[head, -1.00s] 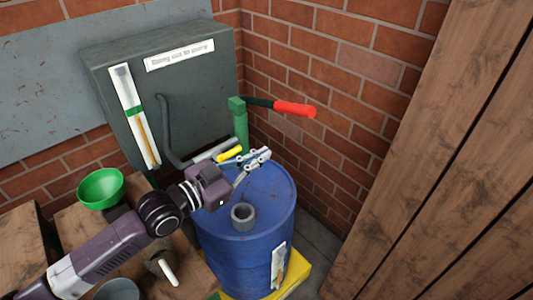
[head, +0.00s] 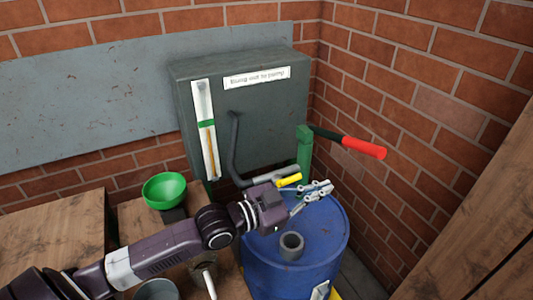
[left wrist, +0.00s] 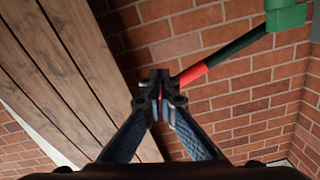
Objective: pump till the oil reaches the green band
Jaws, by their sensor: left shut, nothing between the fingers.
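The pump is a green post (head: 304,148) on the blue drum (head: 322,240). Its handle (head: 362,147) has a red grip and slopes slightly down to the right. The sight gauge (head: 206,130) is a white strip on the grey tank (head: 262,110), with a green band in its upper middle and an amber column reaching to about the band's lower edge. My left gripper (head: 326,188) is shut and empty over the drum top, below the handle and apart from it. In the left wrist view its fingertips (left wrist: 160,82) overlap the red grip's end (left wrist: 190,74). My right gripper is not in view.
A yellow-handled lever (head: 289,180) sits on the pipe near the post. A grey collar (head: 291,245) rises from the drum top. A green funnel (head: 164,190) stands on the wooden bench (head: 50,240) at left. Brick walls close the corner; wooden boards (head: 490,220) stand at right.

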